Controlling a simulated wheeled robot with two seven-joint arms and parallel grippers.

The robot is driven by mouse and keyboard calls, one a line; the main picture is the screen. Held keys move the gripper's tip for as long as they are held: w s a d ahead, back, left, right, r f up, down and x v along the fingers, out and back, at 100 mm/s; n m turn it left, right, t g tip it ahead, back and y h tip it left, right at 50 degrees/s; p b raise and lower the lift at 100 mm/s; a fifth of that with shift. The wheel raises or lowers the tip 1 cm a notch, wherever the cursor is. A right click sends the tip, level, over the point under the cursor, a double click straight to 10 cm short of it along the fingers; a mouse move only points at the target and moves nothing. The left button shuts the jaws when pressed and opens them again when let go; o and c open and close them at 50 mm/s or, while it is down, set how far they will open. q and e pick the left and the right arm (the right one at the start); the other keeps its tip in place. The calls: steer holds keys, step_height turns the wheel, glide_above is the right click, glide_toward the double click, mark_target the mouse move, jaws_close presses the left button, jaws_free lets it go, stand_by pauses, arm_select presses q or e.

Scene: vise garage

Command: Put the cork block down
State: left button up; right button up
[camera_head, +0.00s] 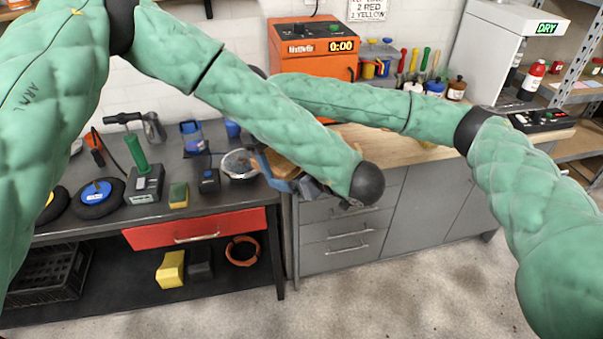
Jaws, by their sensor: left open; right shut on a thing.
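My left arm crosses the middle of the view and ends in a dark round wrist. Only a small dark part of my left gripper (323,192) shows beside that wrist; it is open. A blue vise (279,184) is at the right end of the dark bench, partly covered by my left forearm. A tan-brown piece (280,163) shows at the vise; I cannot tell whether it is the cork block. My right arm reaches left behind my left forearm, and its gripper is hidden there. No other cork block can be made out.
The dark workbench (226,200) holds a grey device with a green handle (145,182), a yellow-green block (179,195) and a round bowl (239,164). An orange machine (315,48) stands behind. The wooden counter (387,153) has some clear surface.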

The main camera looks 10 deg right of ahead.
arm_select(q)
steer(key=c, duration=1.1)
steer(key=shift+o, duration=0.2)
arm_select(e)
steer(key=o, duration=1.4)
steer(key=shift+c, duration=0.2)
steer(key=shift+r, duration=0.15)
